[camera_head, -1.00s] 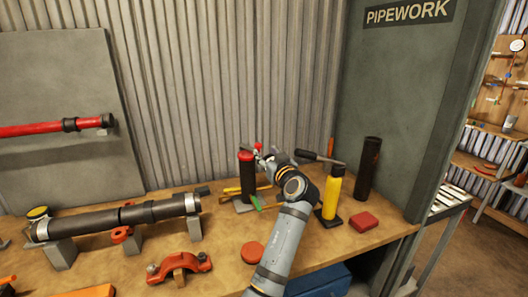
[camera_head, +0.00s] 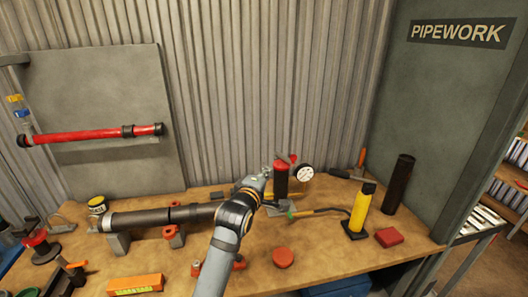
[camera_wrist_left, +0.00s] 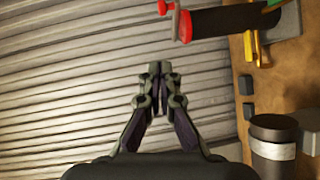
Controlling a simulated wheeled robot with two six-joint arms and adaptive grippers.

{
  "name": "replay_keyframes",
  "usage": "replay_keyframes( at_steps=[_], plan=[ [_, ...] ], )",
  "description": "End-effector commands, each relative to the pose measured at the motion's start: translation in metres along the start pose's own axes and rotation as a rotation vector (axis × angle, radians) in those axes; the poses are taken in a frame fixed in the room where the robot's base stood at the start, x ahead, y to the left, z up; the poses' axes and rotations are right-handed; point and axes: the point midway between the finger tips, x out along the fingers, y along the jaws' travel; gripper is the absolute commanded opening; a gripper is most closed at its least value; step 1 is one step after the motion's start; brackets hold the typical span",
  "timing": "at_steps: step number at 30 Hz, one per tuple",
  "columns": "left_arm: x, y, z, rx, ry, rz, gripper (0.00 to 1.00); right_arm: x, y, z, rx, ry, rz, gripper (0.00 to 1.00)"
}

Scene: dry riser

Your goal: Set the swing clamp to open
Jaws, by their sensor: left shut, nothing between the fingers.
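My left gripper (camera_head: 265,172) is above the back of the bench, just left of a dark cylinder with a red top (camera_head: 281,178). In the left wrist view its fingertips (camera_wrist_left: 160,70) are together with nothing between them. A dark pipe (camera_head: 140,218) lies on supports to the left; its right end is behind my arm. A red holed clamp piece (camera_head: 174,237) stands at this pipe. I cannot tell for certain which part is the swing clamp. A red and black fixture (camera_head: 40,248) stands at the far left. My right gripper is not in view.
A round gauge (camera_head: 303,173), a yellow bottle (camera_head: 362,208), a black tube (camera_head: 398,184) and a red block (camera_head: 388,237) stand to the right. A red disc (camera_head: 283,257) lies in front. A red pipe (camera_head: 95,134) is on the back panel. The front right bench is fairly clear.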

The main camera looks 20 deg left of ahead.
Motion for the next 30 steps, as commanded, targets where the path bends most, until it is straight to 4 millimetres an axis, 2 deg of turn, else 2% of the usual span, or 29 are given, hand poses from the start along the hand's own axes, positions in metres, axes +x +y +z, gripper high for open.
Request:
replay_keyframes(
  at_steps=[5, 8, 20, 24, 30],
  plan=[
    [0.005, -0.001, 0.001, -0.004, -0.003, 0.000, 0.00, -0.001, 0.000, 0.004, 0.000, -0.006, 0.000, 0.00],
    [0.017, 0.001, 0.001, -0.003, -0.003, -0.001, 0.00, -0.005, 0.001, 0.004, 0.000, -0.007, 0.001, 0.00],
    [0.102, 0.002, 0.000, -0.001, -0.001, -0.002, 0.00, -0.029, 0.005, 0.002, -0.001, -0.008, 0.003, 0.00],
    [0.117, 0.001, 0.018, -0.003, -0.004, -0.003, 0.00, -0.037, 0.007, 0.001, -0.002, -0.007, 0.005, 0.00],
    [0.128, -0.001, 0.028, -0.001, -0.002, -0.001, 0.00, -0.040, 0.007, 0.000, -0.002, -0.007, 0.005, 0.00]
  ],
)
